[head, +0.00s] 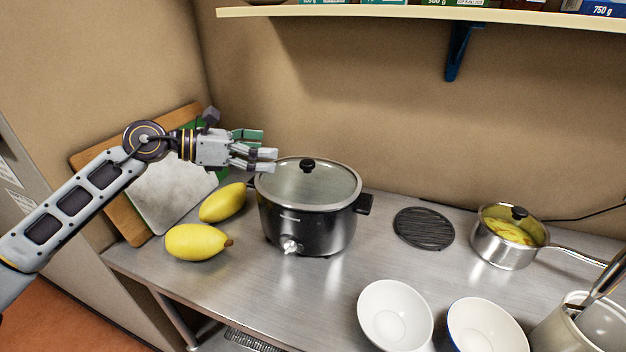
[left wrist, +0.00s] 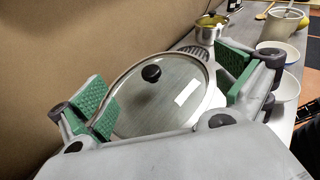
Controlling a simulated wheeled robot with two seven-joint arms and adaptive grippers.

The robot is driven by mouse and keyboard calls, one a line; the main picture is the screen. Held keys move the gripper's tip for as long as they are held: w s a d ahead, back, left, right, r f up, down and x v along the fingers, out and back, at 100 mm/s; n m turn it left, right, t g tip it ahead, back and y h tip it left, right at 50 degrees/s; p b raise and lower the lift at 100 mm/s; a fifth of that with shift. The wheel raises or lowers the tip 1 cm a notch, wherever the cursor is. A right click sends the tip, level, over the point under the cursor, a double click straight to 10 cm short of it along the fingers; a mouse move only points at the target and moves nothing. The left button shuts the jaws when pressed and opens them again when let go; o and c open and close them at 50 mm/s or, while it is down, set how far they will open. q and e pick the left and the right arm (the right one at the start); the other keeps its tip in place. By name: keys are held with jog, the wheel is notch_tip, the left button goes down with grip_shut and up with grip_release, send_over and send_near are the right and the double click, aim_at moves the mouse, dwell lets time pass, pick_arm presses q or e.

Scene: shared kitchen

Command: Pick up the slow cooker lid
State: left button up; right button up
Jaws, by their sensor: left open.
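The slow cooker (head: 308,222) is black and stands on the steel counter. Its round glass lid (head: 325,188) with a metal rim and a black knob (head: 307,165) sits on top. My left gripper (head: 268,147) is at the lid's upper left edge, open and empty. In the left wrist view the lid (left wrist: 160,105) lies beyond and between the green-padded fingers of the left gripper (left wrist: 168,92). The knob (left wrist: 151,73) stands clear of both fingers. My right gripper is in neither view.
Two yellow fruits (head: 222,203) lie left of the cooker, with boards (head: 170,190) leaning behind. A black trivet (head: 424,229) and a lidded saucepan (head: 503,254) are to the right. Two white bowls (head: 394,315) and a utensil crock (head: 590,325) stand at the front. A shelf (head: 400,14) runs above.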

aim_at(307, 163)
pick_arm(q)
jog(key=shift+w+a+f+m+y+b, duration=0.25)
jog(key=shift+a+f+y+b, duration=0.15)
jog(key=shift+a+f, duration=0.1)
jog(key=shift+w+a+f+m+y+b, duration=0.15)
jog(key=shift+w+a+f+y+b, duration=0.1)
jog(key=shift+a+f+y, duration=0.2)
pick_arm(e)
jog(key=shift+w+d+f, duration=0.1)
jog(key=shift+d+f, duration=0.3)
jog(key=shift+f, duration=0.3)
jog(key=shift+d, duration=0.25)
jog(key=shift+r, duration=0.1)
pick_arm(q)
jog(key=shift+w+d+f, duration=0.2)
jog(key=shift+d, duration=0.25)
jog(key=p+x, duration=0.1)
jog(key=x, duration=0.5)
jog(key=shift+d, duration=0.25)
jog(key=shift+w+d+f, duration=0.2)
jog(key=shift+w+d, duration=0.05)
jog(key=shift+d, duration=0.1)
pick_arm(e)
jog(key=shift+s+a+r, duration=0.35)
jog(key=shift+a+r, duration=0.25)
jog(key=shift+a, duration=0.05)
